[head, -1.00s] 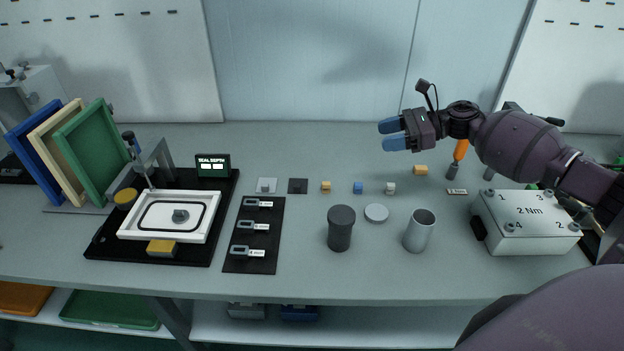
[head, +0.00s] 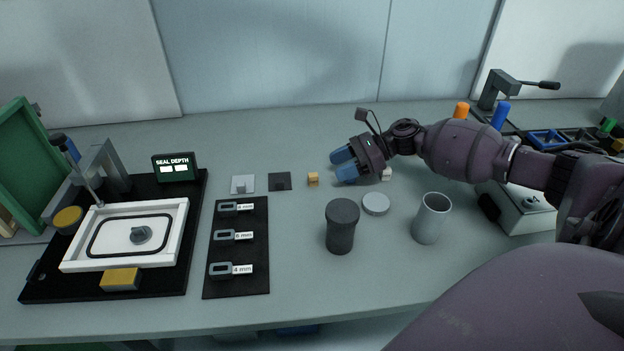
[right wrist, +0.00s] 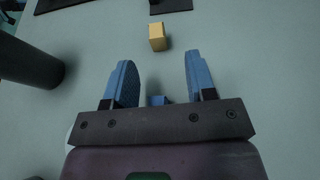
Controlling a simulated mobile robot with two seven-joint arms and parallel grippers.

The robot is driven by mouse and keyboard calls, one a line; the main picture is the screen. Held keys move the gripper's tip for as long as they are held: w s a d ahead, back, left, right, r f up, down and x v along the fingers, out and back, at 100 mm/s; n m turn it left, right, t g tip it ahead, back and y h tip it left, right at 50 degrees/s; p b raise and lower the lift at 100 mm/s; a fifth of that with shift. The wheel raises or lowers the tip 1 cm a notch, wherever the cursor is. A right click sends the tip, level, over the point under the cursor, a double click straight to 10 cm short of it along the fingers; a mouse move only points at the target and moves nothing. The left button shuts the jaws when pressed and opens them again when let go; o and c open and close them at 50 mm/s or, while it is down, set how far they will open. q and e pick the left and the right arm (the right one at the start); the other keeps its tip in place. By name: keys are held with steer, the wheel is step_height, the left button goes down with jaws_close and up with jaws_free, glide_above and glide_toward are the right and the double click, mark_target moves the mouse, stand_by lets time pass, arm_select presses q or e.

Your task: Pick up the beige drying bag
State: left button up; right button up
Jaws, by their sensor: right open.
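A small tan-yellow block (head: 313,179), the likeliest match for the beige drying bag, sits on the bench. It also shows in the right wrist view (right wrist: 157,37), ahead of the fingertips. My right gripper (head: 342,166) is open, low over the bench just right of this block and not touching it. In the right wrist view its two blue fingers (right wrist: 159,62) are apart. A small blue block (right wrist: 158,100) shows between them, nearer the palm; in the head view the gripper hides it. A whitish block (head: 387,174) is partly hidden behind the gripper. My left gripper is out of view.
A dark lidded cylinder (head: 341,228), a pale disc (head: 376,204) and an open grey cup (head: 431,219) stand in front of my right gripper. Grey (head: 243,184) and black (head: 280,181) tiles lie left of the tan block. A black gauge mat (head: 236,279) is further left.

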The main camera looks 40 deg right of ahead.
mark_target(317, 175)
steer(key=x, duration=0.2)
steer(key=r+x, duration=0.1)
steer(key=x, duration=0.1)
steer(key=shift+a+f, duration=0.15)
steer(key=shift+a, duration=0.25)
steer(key=shift+w+a+f, duration=0.2)
steer(key=shift+a+f, duration=0.05)
steer(key=shift+a, duration=0.2)
steer(key=shift+f, duration=0.1)
steer(key=shift+c, duration=0.3)
steer(key=shift+f, duration=0.1)
jaws_close()
